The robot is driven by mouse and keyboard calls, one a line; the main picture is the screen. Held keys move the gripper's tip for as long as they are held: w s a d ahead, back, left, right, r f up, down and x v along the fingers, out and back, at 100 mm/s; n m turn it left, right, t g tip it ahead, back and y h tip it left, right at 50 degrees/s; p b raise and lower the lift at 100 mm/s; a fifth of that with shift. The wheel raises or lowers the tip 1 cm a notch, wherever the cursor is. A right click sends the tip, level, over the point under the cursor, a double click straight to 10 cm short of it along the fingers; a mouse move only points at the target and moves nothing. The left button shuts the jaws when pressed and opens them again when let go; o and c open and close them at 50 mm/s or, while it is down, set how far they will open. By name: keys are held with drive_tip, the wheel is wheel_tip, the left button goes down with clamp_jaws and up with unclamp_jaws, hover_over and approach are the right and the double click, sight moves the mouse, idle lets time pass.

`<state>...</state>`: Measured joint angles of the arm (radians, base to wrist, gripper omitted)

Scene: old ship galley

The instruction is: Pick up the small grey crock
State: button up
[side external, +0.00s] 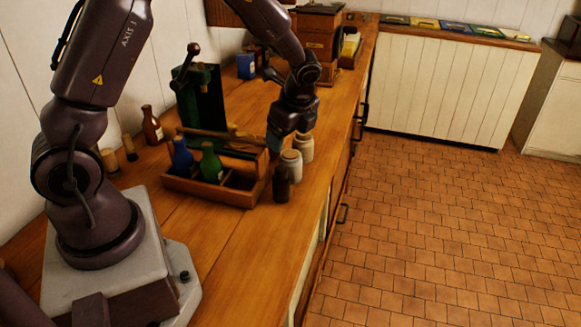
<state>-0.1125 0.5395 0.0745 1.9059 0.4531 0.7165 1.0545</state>
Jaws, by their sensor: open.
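Two small pale crocks stand close together near the front edge of the wooden counter. The nearer one looks greyish, the small grey crock (291,168); the one behind it looks creamier, a second crock (304,147). My gripper (279,138) points down just above and to the left of these crocks, beside the wooden caddy (213,193). It is open, and nothing shows held in it. Its fingertips are small and partly hidden, so I cannot tell whether they touch anything.
A dark jar (282,184) stands just in front of the grey crock. The caddy holds a blue bottle (182,158) and a green bottle (210,163). A green device (199,95) and a brown bottle (152,126) stand behind.

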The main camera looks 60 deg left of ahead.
sight(290, 153)
drive_tip(key=w+a+f+m, duration=0.1)
drive_tip(key=f+m, duration=0.1)
drive_tip(key=w+a+f+m, duration=0.1)
drive_tip(key=f+m, duration=0.1)
drive_tip(key=w+a+f+m+t, duration=0.1)
drive_tip(key=a+f+m, duration=0.1)
drive_tip(key=shift+w+y, duration=0.3)
drive_tip(key=shift+y, duration=0.1)
drive_tip(key=shift+x, duration=3)
drive_tip(key=shift+a+r, duration=0.1)
drive_tip(key=shift+a, duration=0.1)
